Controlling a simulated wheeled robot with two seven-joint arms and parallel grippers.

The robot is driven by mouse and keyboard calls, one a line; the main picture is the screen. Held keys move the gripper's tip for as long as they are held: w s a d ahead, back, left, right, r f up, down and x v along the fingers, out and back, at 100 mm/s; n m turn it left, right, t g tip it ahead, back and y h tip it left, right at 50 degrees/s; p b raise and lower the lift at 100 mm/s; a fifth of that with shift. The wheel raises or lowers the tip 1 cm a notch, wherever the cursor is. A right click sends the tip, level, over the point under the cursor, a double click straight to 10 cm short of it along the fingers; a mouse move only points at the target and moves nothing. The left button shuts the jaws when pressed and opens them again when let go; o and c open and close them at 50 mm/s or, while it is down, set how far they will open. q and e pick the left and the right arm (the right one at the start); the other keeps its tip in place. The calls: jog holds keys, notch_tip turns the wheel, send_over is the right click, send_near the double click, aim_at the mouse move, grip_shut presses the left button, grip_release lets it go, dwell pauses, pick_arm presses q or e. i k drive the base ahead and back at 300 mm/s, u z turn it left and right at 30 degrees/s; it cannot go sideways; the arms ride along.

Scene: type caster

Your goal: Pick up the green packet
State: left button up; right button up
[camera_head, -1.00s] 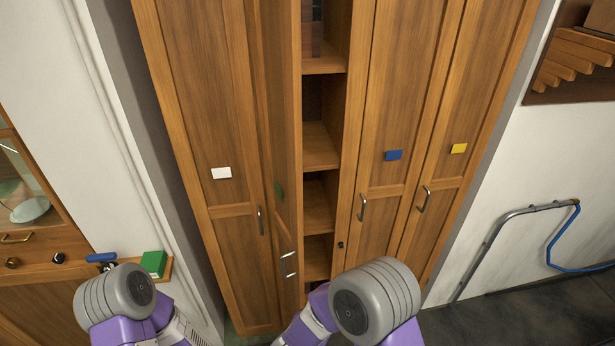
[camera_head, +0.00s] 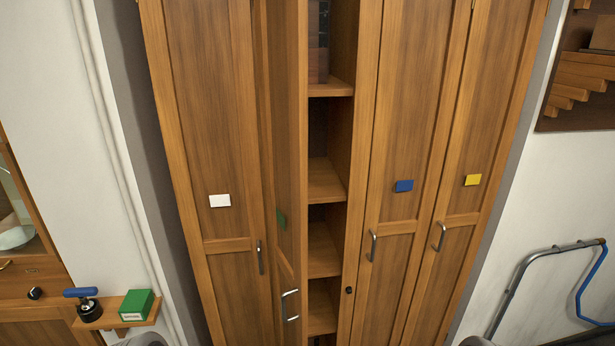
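The green packet (camera_head: 137,305) is a small green box with a pale label on its front. It sits on a small wooden wall shelf (camera_head: 118,323) at the lower left, to the right of a blue-handled black tool. Only grey rounded tops of my arms show at the bottom edge, one just below the packet and one at the lower right. Neither gripper is in view.
The blue-handled tool (camera_head: 84,303) stands close by the packet. A metal rail with a blue hose (camera_head: 590,290) is at right.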

aim_at(136, 306)
jog(key=u, duration=2.9)
jog(key=i, duration=2.15)
jog(key=z, duration=3.15)
